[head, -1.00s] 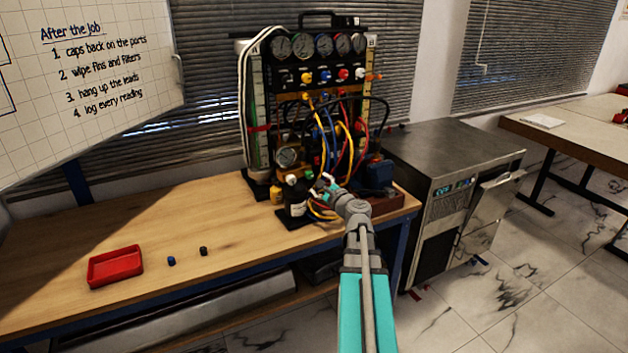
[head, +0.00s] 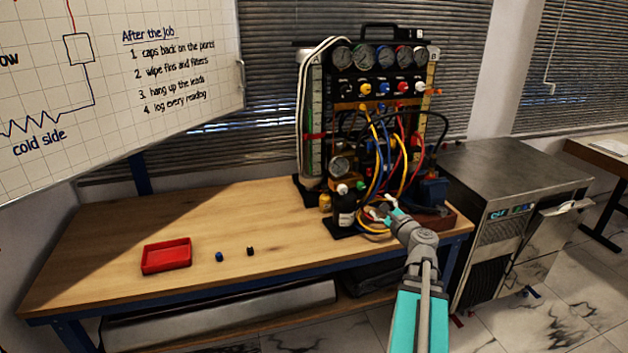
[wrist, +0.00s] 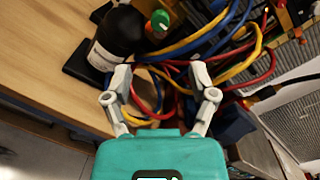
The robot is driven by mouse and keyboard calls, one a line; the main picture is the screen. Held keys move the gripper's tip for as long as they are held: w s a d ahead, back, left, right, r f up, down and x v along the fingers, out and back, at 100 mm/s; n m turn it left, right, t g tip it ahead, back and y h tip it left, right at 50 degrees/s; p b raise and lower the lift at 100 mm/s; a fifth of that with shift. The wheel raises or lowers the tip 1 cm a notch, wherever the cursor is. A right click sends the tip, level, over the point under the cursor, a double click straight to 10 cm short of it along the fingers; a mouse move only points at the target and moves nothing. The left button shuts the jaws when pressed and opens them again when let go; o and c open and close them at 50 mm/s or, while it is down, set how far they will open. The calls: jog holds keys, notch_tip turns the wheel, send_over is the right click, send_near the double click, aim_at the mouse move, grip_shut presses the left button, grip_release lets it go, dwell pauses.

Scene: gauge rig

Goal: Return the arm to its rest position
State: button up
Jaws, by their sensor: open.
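My arm reaches out over the front right of the wooden bench, and my gripper (head: 380,210) is close in front of the gauge rig (head: 368,120). In the wrist view my gripper (wrist: 160,78) has its two fingers spread apart, with nothing held between them. Beyond the fingers are yellow, red and blue hoses (wrist: 205,45). A black bottle (wrist: 118,38) stands just past the left finger; it also shows in the head view (head: 344,210), left of my gripper. I cannot tell whether the fingertips touch any hose.
A red tray (head: 166,256), a blue cap (head: 219,257) and a black cap (head: 250,251) lie on the left of the bench (head: 110,225). A metal cabinet machine (head: 520,175) stands right of the bench. The bench's left half is mostly clear.

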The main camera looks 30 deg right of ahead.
jog(key=w+a+f+n+g+y+p, duration=0.25)
jog(key=a+n, duration=0.25)
jog(key=a, duration=0.3)
jog(key=w+a+f+n+g+y+p, duration=0.1)
jog(key=a+n+g+y, duration=0.15)
jog(key=a+n, duration=0.4)
jog(key=w+a+f+n+g+y+p, duration=0.1)
jog(key=w+a+n+g+y, duration=0.15)
jog(key=a, duration=0.75)
jog(key=s+a+f+n+g+h+p, duration=0.1)
jog(key=s+a+n+g+h+p, duration=0.1)
jog(key=s+a+n+g, duration=0.3)
jog(key=s+a+f+n+g+h+p, duration=0.2)
jog(key=s+a+n+g+h+p, duration=0.1)
jog(key=a+n, duration=0.6)
jog(key=shift+s+a+n+g+p, duration=0.4)
jog(key=shift+s+a+g+p, duration=0.3)
jog(key=shift+s+a+g, duration=0.7)
jog(key=shift+w+a+f+t, duration=0.1)
jog(key=shift+w+a+t, duration=0.05)
jog(key=shift+t, duration=0.1)
jog(key=shift+c, duration=0.2)
